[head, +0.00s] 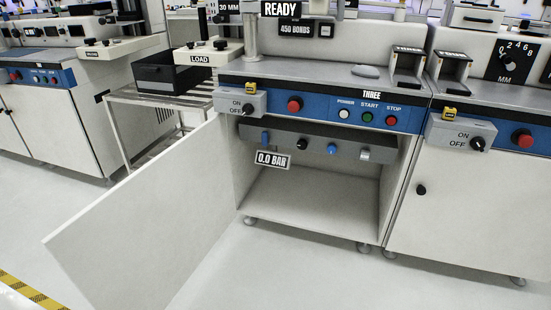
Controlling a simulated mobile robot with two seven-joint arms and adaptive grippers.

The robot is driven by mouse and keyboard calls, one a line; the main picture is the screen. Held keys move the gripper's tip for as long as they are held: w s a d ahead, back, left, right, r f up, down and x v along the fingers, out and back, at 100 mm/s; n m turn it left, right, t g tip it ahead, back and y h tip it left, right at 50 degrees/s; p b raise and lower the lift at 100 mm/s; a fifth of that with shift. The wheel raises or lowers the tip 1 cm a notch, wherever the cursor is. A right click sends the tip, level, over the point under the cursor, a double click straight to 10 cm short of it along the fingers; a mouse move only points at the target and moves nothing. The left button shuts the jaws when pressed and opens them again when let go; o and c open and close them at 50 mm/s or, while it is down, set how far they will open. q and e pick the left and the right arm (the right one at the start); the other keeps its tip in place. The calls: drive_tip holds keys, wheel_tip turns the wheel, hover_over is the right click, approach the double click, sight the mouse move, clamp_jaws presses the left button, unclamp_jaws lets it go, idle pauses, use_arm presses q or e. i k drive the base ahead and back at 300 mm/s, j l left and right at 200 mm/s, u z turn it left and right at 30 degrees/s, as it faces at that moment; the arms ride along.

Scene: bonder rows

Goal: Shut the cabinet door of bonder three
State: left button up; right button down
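The door hangs from the left side of the cabinet opening. The cabinet (310,195) shows an empty floor and a grey panel (315,143) with knobs and a 0.0 BAR tag across its upper part. The door's outer face and any handle on it are hidden. Neither of my grippers is in view.
To the right stands another bonder with its cabinet door (450,205) shut and a black knob (421,189) on it. A metal rack (120,95) with a black bin (165,78) stands behind the open door. The floor (270,275) in front is clear. Yellow-black tape (30,290) marks the lower left.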

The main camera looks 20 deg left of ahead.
sight(135, 246)
drive_tip(key=k+j, duration=0.15)
drive_tip(key=j, duration=0.25)
drive_tip(key=k+j+z, duration=0.1)
drive_tip(key=j, duration=0.35)
drive_tip(key=k+j, duration=0.2)
drive_tip(key=j, duration=0.2)
drive_tip(key=k+j, duration=0.15)
drive_tip(key=j, duration=0.25)
drive_tip(key=k+j+z, duration=0.1)
drive_tip(key=j, duration=0.3)
drive_tip(key=k+j, duration=0.2)
drive_tip(key=j, duration=0.2)
drive_tip(key=k+j+z, duration=0.1)
drive_tip(key=j, duration=0.3)
drive_tip(key=k, duration=0.1)
